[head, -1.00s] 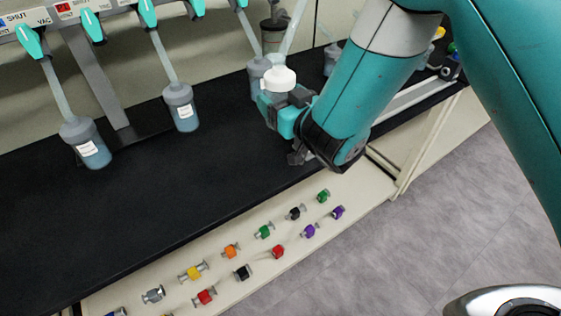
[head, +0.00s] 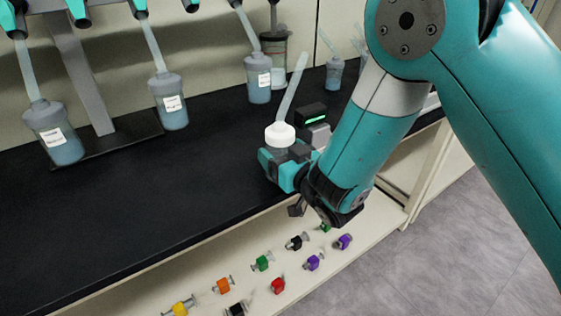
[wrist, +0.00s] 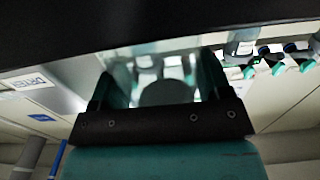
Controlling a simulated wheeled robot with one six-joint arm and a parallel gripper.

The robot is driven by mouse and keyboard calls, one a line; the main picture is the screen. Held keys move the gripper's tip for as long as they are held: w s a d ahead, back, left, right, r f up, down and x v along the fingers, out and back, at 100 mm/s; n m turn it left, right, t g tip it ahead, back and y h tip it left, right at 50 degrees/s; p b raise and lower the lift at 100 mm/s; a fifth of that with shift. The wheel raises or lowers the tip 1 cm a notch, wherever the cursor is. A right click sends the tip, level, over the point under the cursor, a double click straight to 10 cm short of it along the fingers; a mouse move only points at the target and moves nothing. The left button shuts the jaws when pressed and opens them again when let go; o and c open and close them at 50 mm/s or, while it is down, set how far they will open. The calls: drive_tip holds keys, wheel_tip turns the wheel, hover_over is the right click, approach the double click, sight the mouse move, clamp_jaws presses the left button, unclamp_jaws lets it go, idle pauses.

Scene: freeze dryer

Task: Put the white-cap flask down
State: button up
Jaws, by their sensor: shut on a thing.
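The white-cap flask (head: 280,136) is upright in my gripper (head: 277,168), over the front part of the black bench top (head: 120,205). Its white cap shows clearly above the teal fingers in the head view; the fingers hide most of its body. Whether its base touches the bench cannot be seen. In the wrist view my gripper (wrist: 160,88) has its two fingers on either side of a grey rounded shape, probably the flask (wrist: 167,93).
Labelled flasks hang on tubes from the dryer at left (head: 56,132), centre (head: 168,101) and right (head: 258,79). A small black device with a green light (head: 311,114) stands just behind my gripper. Coloured clamp fittings (head: 262,263) lie on the shelf below. The left bench top is clear.

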drive_tip(key=shift+f, duration=0.15)
drive_tip(key=o, duration=1)
